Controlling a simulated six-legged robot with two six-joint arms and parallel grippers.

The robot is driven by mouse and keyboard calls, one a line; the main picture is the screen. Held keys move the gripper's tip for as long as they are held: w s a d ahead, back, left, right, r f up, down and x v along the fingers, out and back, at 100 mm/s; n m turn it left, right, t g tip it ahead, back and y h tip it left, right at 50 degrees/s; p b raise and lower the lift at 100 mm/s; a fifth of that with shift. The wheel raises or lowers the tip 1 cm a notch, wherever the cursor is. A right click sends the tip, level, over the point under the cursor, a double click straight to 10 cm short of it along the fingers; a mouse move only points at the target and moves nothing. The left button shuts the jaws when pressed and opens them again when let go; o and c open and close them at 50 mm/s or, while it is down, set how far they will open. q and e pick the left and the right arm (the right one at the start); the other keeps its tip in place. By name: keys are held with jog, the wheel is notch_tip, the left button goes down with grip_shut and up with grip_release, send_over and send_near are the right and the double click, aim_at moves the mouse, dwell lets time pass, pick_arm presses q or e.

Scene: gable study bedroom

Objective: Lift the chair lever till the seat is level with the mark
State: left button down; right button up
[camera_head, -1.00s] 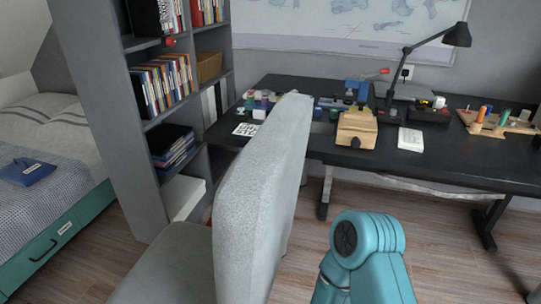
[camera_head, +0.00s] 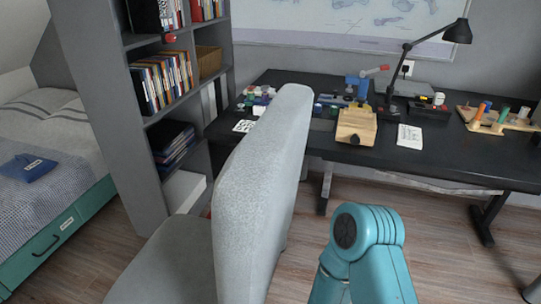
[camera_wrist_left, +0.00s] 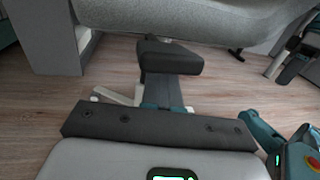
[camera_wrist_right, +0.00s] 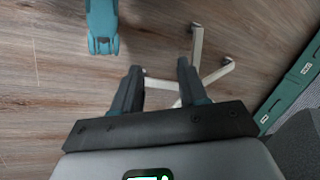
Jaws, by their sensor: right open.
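The grey chair shows its tall backrest (camera_head: 258,190) and seat (camera_head: 165,262) in the head view. In the left wrist view the underside of the seat (camera_wrist_left: 190,15) spans the top. My left gripper (camera_wrist_left: 165,75) is just below it, its fingers closed on a dark block, which looks like the chair lever (camera_wrist_left: 172,55). My right gripper (camera_wrist_right: 158,75) is open and empty above the floor, with pale chair base legs (camera_wrist_right: 197,70) beyond it. A small red patch (camera_head: 207,213) shows beside the backrest; I cannot tell whether it is the mark.
A black desk (camera_head: 450,160) with a lamp (camera_head: 457,32) and a wooden block (camera_head: 356,126) stands at the back. A bookshelf (camera_head: 95,110) and a bed (camera_head: 60,195) are on the left. Wooden floor (camera_head: 455,260) is clear at the right.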

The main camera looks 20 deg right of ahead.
pick_arm(q)
jog(key=shift+r, duration=0.4)
notch_tip(320, 180, down, 5)
jog(key=b, duration=0.3)
jog(key=shift+r+b, duration=0.2)
jog(key=shift+b, duration=0.15)
jog(key=b+v, duration=0.1)
jog(key=v, duration=0.9)
